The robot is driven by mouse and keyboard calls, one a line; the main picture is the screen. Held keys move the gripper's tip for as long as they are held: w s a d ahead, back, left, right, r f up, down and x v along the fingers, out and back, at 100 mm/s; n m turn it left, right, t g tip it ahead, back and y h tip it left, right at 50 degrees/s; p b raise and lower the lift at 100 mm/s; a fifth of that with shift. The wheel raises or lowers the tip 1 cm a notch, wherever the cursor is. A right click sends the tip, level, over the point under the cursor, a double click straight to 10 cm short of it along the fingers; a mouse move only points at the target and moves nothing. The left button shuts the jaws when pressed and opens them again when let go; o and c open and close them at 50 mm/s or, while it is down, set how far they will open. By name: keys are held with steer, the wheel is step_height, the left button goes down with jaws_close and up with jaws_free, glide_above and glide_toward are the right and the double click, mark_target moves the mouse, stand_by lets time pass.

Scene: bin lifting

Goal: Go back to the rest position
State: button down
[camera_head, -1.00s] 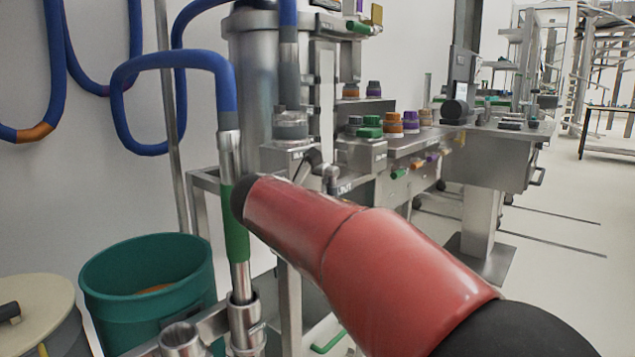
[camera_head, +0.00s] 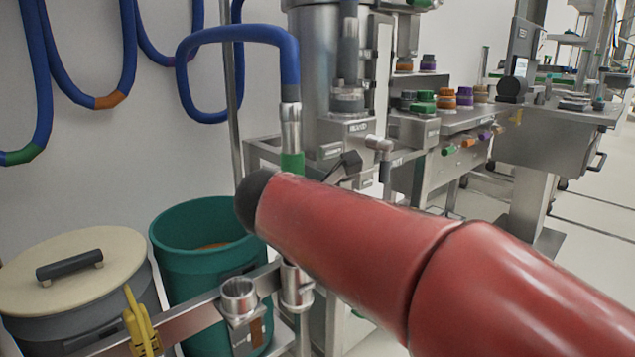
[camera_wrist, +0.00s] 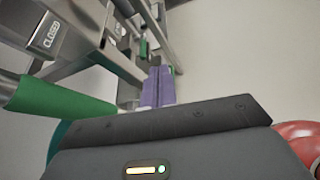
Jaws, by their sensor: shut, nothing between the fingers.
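My gripper (camera_wrist: 159,86) shows in the wrist view as two purple fingers side by side with nothing between them, beyond its dark grey body. It is shut and empty. In the head view my red arm reaches from the lower right towards the middle, and my gripper is hidden there. The fingers point towards a metal frame (camera_wrist: 122,66) and appear apart from it. A green sleeve (camera_wrist: 58,98) lies left of the fingers.
A green bin (camera_head: 205,272) and a grey bin with a cream lid (camera_head: 112,258) stand at left behind a metal rail (camera_head: 180,332). A blue hose (camera_head: 288,70) runs down to a metal pipe. A steel machine and counter (camera_head: 480,118) stand behind my arm. Floor is free at far right.

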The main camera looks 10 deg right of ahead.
steer(key=s+d+f+m+g+y+p, duration=0.1)
steer(key=s+f+m+y, duration=0.3)
steer(key=s+m, duration=0.6)
steer(key=s+d+f+m+g+y+p, duration=0.2)
steer(key=s+d+f+m+y+p, duration=0.1)
steer(key=s+f+m, duration=0.5)
steer(key=s+m+y, duration=0.1)
steer(key=s+m, duration=0.2)
steer(key=m, duration=0.3)
steer(key=shift+s+d+f+g+y, duration=0.15)
steer(key=shift+s+g+y, duration=0.05)
steer(key=shift+g+y, duration=0.1)
